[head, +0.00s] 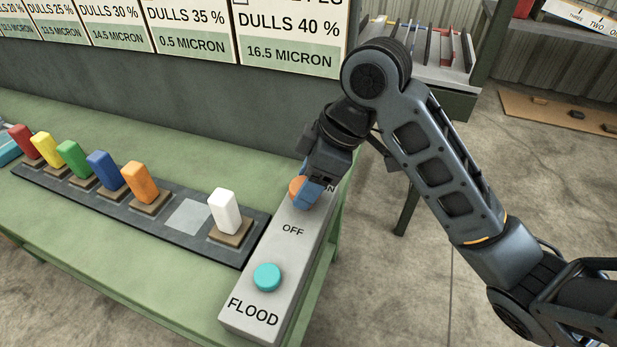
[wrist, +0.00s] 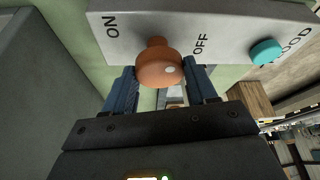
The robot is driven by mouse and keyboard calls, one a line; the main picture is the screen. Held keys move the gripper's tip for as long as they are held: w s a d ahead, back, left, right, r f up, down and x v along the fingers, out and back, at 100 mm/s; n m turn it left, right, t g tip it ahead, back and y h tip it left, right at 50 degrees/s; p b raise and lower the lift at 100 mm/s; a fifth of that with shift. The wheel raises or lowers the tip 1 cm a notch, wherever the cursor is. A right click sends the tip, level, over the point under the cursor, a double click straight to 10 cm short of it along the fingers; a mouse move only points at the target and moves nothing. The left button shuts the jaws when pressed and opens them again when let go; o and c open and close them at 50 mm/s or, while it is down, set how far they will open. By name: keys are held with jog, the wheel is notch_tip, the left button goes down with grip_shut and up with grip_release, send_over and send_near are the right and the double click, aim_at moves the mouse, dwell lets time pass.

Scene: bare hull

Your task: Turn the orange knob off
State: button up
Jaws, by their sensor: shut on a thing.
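The orange knob (head: 295,187) sits on the grey control panel (head: 268,308), mostly hidden behind my gripper in the head view. My gripper (head: 308,193) reaches down over it and is shut on it. In the wrist view the orange knob (wrist: 159,67) is between the two blue fingers of my gripper (wrist: 163,85), in front of the panel face (wrist: 225,25). The printed words ON and OFF lie on either side of it. A pale spot shows on the knob's OFF side. I cannot tell its exact setting.
A teal button (head: 267,277) marked FLOOD is nearer on the same panel. A dark strip (head: 185,215) holds several coloured blocks and a white block (head: 224,212) left of the panel. A sign board (head: 290,40) stands behind the green bench (head: 130,250).

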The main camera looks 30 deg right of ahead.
jog(key=m, duration=0.1)
jog(key=m+t+h+p, duration=0.1)
jog(key=m, duration=0.1)
jog(key=shift+s+a+r+m, duration=0.1)
jog(key=shift+s+a+m, duration=0.1)
jog(key=shift+m, duration=0.1)
jog(key=m+h+p, duration=0.1)
jog(key=m+p, duration=0.1)
jog(key=shift+m, duration=0.4)
jog(key=m+h+p, duration=0.1)
jog(key=m+p, duration=0.2)
jog(key=shift+a+r+t+p, duration=0.1)
jog(key=shift+t+p, duration=0.2)
jog(key=shift+p, duration=0.1)
jog(key=shift+m+h+p, duration=0.5)
jog(key=shift+m+p, duration=0.6)
jog(key=shift+p, duration=0.1)
jog(key=shift+f, duration=0.2)
jog(key=o, duration=1)
jog(key=shift+w, duration=0.1)
jog(key=shift+o, duration=0.2)
jog(key=shift+r, duration=0.1)
